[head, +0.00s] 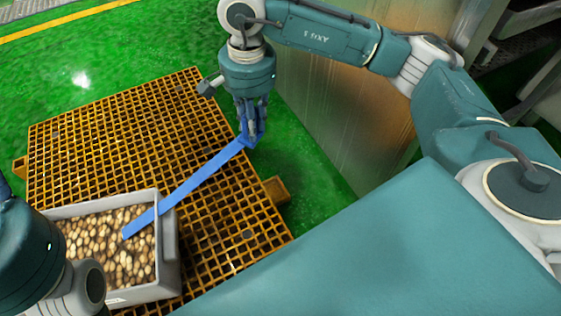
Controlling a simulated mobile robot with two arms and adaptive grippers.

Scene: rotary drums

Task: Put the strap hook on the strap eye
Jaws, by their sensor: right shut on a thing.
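A long flat blue strap (188,187) runs diagonally over a grey crate (169,245). Its lower end lies over the crate's contents, and its upper end is at my right gripper (250,136). My right gripper points down and is shut on this upper end, near the right edge of the orange grating. The fingers hide most of what they hold, so I cannot make out the hook's shape. I cannot pick out the strap eye. Part of my left arm shows at the lower left, but its gripper is not in view.
The crate holds many small brown, rounded pieces and stands on the orange grating platform (120,130). A brown block (276,189) sticks out at the platform's right edge. A metal panel (335,110) stands behind my right arm. Green floor is clear at the upper left.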

